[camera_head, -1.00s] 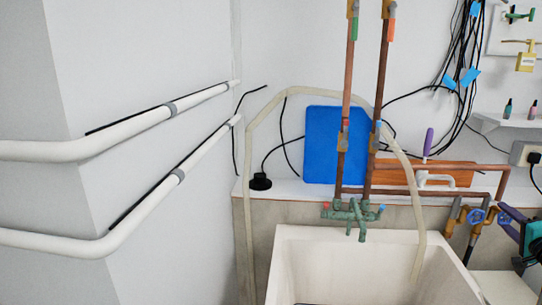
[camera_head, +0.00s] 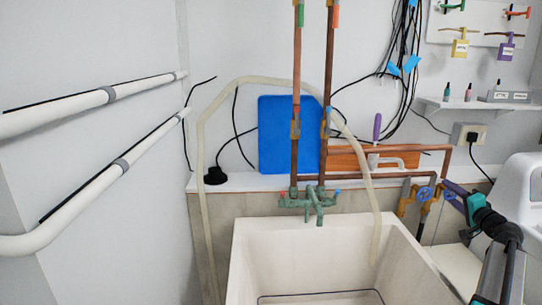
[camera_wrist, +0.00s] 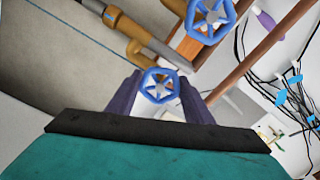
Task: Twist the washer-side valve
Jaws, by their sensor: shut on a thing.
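Two blue handwheel valves sit on brass pipe fittings right of the sink. The left valve (camera_head: 425,194) shows in the head view and, at the top, in the wrist view (camera_wrist: 210,18). The right valve (camera_wrist: 160,86), on the side of the white rounded appliance (camera_head: 520,195), which may be the washer, lies between my purple fingers in the wrist view. My gripper (camera_wrist: 160,92) is shut on this right valve's wheel. In the head view my gripper (camera_head: 449,193) comes in from the right and partly hides that wheel.
A deep white sink (camera_head: 290,235) stands left of the valves, with a pale hose (camera_head: 372,200) hanging into it. Copper pipes (camera_head: 297,75) and a green tap (camera_head: 315,203) are behind it. A wall socket (camera_head: 468,135) and a small shelf (camera_head: 500,103) are above.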

